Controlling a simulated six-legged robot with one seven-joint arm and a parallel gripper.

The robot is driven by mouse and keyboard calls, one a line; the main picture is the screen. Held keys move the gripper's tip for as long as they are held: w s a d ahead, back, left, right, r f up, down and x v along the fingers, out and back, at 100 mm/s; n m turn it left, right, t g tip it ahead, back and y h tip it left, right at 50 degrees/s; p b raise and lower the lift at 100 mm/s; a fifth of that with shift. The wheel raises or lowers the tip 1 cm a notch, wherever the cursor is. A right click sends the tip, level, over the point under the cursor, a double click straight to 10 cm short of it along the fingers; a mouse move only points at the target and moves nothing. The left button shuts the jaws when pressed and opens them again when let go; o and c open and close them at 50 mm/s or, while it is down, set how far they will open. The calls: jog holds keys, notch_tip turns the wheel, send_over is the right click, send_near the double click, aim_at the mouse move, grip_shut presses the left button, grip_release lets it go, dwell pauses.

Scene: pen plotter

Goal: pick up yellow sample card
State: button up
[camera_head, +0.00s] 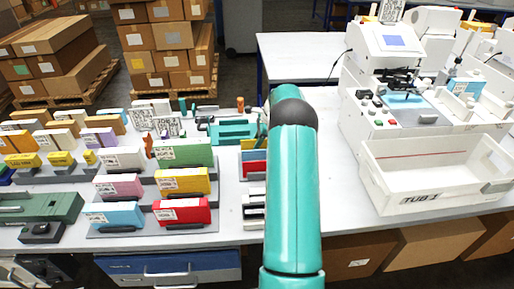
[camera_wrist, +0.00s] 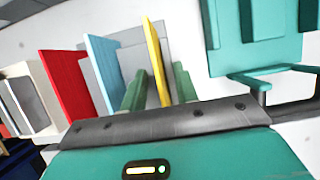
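The yellow sample card (camera_wrist: 157,62) stands on edge in the wrist view, the rightmost of three cards on a grey holder (camera_wrist: 128,38). A light blue card (camera_wrist: 104,72) and a red card (camera_wrist: 66,82) stand to its left. My gripper (camera_wrist: 160,86) is open, with one green finger on each side of the yellow card. A gap shows between the card and each finger. In the head view a sliver of the yellow card (camera_head: 248,144) shows left of my teal arm, above the red card (camera_head: 254,168). My arm hides the gripper there.
A teal fixture (camera_wrist: 255,40) stands close right of the fingers in the wrist view. White-and-grey blocks (camera_wrist: 28,98) lie left of the cards. In the head view, coloured boxes (camera_head: 185,153) fill the table's left, and a white tub (camera_head: 430,185) stands right.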

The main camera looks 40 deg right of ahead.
jog(key=shift+w+a+f, duration=0.1)
jog(key=shift+f, duration=0.3)
dwell(0.5)
grip_shut()
